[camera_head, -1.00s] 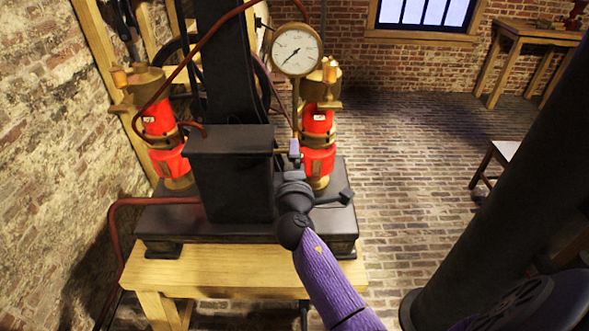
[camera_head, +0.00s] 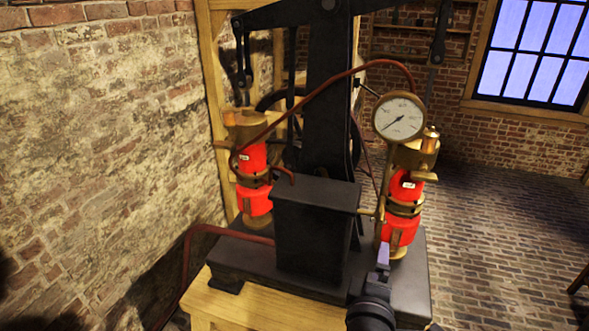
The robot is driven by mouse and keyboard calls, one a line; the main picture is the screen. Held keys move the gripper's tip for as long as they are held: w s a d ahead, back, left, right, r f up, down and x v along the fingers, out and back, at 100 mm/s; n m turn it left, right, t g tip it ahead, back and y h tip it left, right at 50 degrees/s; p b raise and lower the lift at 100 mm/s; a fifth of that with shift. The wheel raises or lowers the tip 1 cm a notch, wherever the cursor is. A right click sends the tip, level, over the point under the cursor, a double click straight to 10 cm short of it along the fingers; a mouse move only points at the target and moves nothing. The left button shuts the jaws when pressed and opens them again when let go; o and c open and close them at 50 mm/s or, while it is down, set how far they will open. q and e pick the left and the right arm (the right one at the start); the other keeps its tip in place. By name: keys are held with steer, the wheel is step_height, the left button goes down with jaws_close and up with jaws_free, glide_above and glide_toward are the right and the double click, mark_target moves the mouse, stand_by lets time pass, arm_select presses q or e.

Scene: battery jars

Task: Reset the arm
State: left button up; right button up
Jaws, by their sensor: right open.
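My right gripper (camera_head: 384,256) shows in the head view at the lower right of centre, seen from behind. It is open, with its fingers pointing away from me. It appears in front of the foot of the right red and brass jar (camera_head: 399,232); whether it touches the jar or the black base cannot be told. Nothing shows between its fingers. The wrist hides part of the black base (camera_head: 235,258). The left red and brass jar (camera_head: 252,196) stands upright on the far left of the base. My left gripper is not in view.
A black box (camera_head: 316,235) and a tall black machine column (camera_head: 329,100) stand between the jars. A round gauge (camera_head: 399,117) and a dark red hose (camera_head: 300,112) are above. A wooden table (camera_head: 250,305) carries the base. Brick floor at right is mostly clear.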

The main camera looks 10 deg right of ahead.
steer(key=s+a+f+m+g+y, duration=0.4)
steer(key=s+f+g+y, duration=0.15)
steer(key=s, duration=0.45)
steer(key=s+a+f+m+g+y, duration=0.4)
steer(key=s+a+f+m+g, duration=0.15)
steer(key=s, duration=0.35)
step_height(320, 180, down, 27)
steer(key=s+d+n+g+b, duration=0.1)
steer(key=s+d+g+b, duration=0.15)
steer(key=b, duration=0.65)
steer(key=s+d+f+b, duration=0.2)
steer(key=s+f+b, duration=0.4)
steer(key=s+f, duration=0.7)
step_height(320, 180, down, 4)
steer(key=shift+s+r, duration=0.1)
steer(key=shift+s, duration=0.15)
